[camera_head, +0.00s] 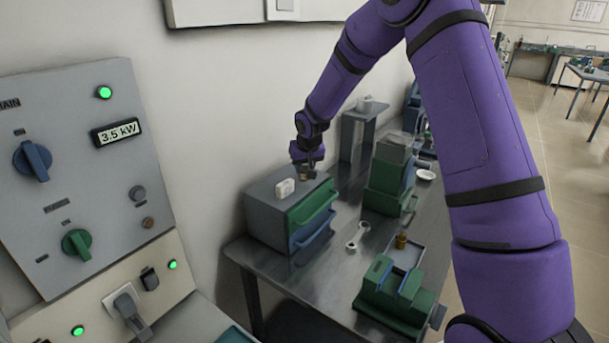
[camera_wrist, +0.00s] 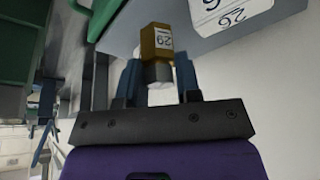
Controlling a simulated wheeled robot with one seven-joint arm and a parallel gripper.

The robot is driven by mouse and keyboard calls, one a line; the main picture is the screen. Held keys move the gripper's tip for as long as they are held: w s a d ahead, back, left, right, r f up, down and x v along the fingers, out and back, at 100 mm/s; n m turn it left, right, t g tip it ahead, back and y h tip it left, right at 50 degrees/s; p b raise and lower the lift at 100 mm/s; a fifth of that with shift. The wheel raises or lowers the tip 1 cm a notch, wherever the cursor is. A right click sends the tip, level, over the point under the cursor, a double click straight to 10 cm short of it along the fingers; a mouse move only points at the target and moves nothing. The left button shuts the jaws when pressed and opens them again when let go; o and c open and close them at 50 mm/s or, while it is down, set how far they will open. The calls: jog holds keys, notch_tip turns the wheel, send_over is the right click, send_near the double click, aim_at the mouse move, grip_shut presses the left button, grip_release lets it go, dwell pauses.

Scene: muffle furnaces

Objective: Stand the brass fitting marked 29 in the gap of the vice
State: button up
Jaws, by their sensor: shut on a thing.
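The brass fitting marked 29 (camera_wrist: 156,42) is between the fingers of my gripper (camera_wrist: 159,82) in the wrist view, its label facing the camera. My gripper is shut on it. In the head view my gripper (camera_head: 308,168) points down at the top of the small drawer cabinet, with the fitting (camera_head: 306,176) just under it. I cannot tell whether the fitting touches the cabinet top. The green vice (camera_head: 378,295) stands at the front of the bench, below and right of my gripper, with a gap between its green jaws.
Another brass piece (camera_head: 401,241) stands on a tray (camera_head: 408,254) behind the vice. A spanner (camera_head: 357,235) lies on the bench. A green and grey machine (camera_head: 385,185) stands behind.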

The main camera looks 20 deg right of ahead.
aim_at(305, 168)
jog(key=shift+f, duration=1.6)
jog(key=shift+f, duration=0.1)
jog(key=o, duration=0.7)
jog(key=shift+o, duration=0.2)
